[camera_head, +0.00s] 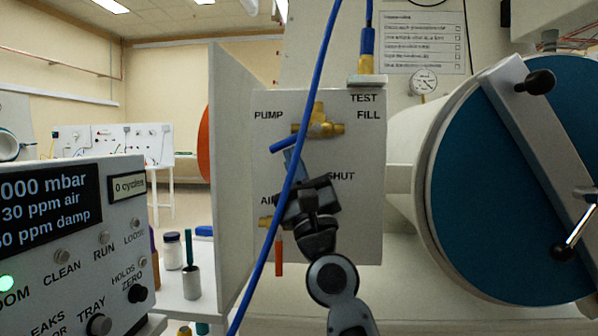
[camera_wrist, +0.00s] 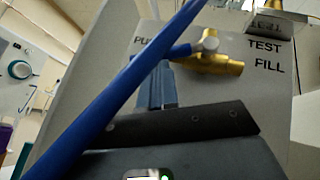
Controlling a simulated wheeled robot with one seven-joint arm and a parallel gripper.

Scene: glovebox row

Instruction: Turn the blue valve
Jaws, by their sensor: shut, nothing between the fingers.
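The blue valve's lever (camera_head: 283,146) points left and slightly down from its brass body (camera_head: 324,129) on the grey panel, between the PUMP and SHUT labels. In the wrist view the lever (camera_wrist: 180,51) runs to the lower left from the brass body (camera_wrist: 218,66). My gripper (camera_head: 291,157) is shut and empty, with its tips just below the lever. In the wrist view the tips of my gripper (camera_wrist: 163,66) are close under the lever; I cannot tell whether they touch it.
The blue hose (camera_head: 266,245) hangs across the panel in front of my gripper. A red lever (camera_head: 278,258) hangs below, near the AIR label. A round blue door (camera_head: 500,190) is at right. A control box (camera_head: 75,250) and a grey side panel (camera_head: 230,170) are at left.

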